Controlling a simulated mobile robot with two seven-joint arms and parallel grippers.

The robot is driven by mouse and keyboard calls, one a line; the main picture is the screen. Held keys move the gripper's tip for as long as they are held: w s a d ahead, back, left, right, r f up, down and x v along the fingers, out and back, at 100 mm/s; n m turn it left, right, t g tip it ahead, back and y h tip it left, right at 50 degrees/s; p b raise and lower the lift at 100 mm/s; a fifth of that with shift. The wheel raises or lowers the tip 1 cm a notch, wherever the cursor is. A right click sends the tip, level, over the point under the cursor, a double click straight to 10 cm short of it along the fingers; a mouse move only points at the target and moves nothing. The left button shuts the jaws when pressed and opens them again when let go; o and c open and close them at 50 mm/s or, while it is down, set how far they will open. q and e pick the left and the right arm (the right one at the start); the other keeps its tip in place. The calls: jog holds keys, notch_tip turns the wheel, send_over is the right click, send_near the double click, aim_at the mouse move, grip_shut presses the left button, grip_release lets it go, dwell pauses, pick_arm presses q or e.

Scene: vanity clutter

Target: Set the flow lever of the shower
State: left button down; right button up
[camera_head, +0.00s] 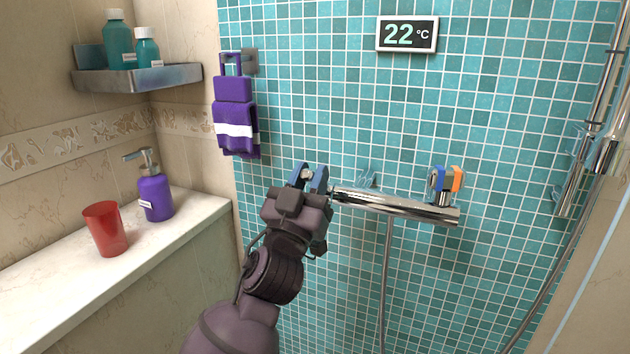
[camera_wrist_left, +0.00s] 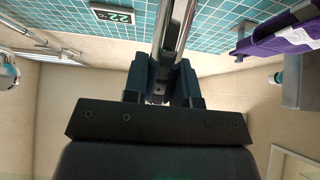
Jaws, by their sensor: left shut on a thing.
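The chrome shower mixer bar (camera_head: 400,205) is fixed to the teal tiled wall; it also shows running upward in the wrist view (camera_wrist_left: 175,28). My left gripper (camera_head: 309,178) is at the bar's left end, its blue fingers closed around the flow lever (camera_head: 307,174) there. The fingers and gripper body hide most of the lever, so its angle is hard to tell. In the wrist view the fingers of my left gripper (camera_wrist_left: 163,82) sit on both sides of the bar's end. A knob with blue and orange parts (camera_head: 446,180) stands on the bar's right end. My right gripper is not in view.
A display (camera_head: 407,34) on the wall reads 22 °C. A purple towel (camera_head: 235,120) hangs left of the gripper. A red cup (camera_head: 104,229) and purple pump bottle (camera_head: 155,195) stand on the ledge (camera_head: 150,255). A hose (camera_head: 386,280) hangs below the bar.

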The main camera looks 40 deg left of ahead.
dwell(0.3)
pick_arm(q)
jog(key=c, duration=0.9)
grip_release()
jog(key=shift+s+f, duration=0.2)
jog(key=shift+f, duration=0.05)
jog(key=b+v, duration=0.2)
jog(key=v, duration=0.8)
jog(key=shift+s+d, duration=0.1)
